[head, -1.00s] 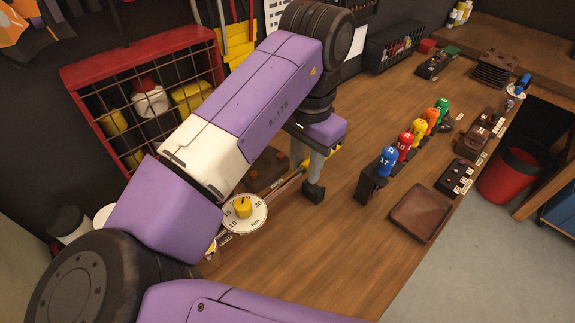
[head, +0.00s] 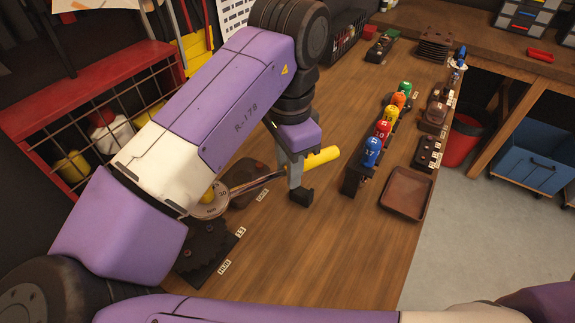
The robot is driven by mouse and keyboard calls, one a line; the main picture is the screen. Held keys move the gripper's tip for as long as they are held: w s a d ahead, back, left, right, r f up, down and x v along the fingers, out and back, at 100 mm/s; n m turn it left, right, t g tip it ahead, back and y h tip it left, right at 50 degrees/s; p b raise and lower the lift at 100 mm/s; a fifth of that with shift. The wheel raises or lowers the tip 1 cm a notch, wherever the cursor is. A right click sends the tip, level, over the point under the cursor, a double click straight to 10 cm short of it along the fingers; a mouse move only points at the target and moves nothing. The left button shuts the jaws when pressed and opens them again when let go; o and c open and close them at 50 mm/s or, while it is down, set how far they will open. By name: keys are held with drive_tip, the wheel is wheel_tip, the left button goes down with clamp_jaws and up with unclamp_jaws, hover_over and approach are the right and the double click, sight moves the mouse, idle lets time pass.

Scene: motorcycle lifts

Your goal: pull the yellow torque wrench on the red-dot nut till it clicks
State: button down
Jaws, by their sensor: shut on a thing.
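The torque wrench shows as a thin metal shaft (head: 257,183) and a yellow handle (head: 322,159) lying across the bench from left to right. My gripper (head: 297,182) points down over the wrench and is shut on it by the handle's inner end; its fingers hide that part. At the wrench's left end is a round pale dial (head: 211,209) with figures and a yellow knob, partly behind my arm. A dark toothed hub plate (head: 205,249) sits in front of the dial.
A rack (head: 354,180) of numbered coloured sockets stands right of my gripper. A brown tray (head: 427,190) lies near the bench's right edge. A red wire-fronted crate (head: 88,95) stands at the left. The wooden bench top (head: 310,260) is bare in front of the gripper.

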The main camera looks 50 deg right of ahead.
wheel_tip(320, 180, down, 6)
drive_tip(key=b, duration=0.5)
drive_tip(key=shift+f, duration=0.75)
idle(2.5)
drive_tip(key=shift+s, duration=0.1)
drive_tip(key=shift+s+a+m+b, duration=0.1)
drive_tip(key=shift+s+a+m, duration=0.35)
drive_tip(key=shift+s, duration=0.35)
drive_tip(key=shift+s+a+m+b, duration=0.1)
drive_tip(key=shift+s+a+m, duration=0.35)
drive_tip(key=shift+s, duration=0.35)
drive_tip(key=shift+s+a+m+b, duration=0.1)
drive_tip(key=shift+s+a+m, duration=0.35)
drive_tip(key=shift+s, duration=0.35)
drive_tip(key=s+a+m, duration=0.1)
drive_tip(key=s, duration=0.1)
drive_tip(key=s+a+m+b, duration=0.1)
drive_tip(key=s+a+m, duration=0.1)
drive_tip(key=shift+s+a, duration=0.1)
drive_tip(key=shift+a, duration=0.2)
drive_tip(key=shift+r, duration=0.1)
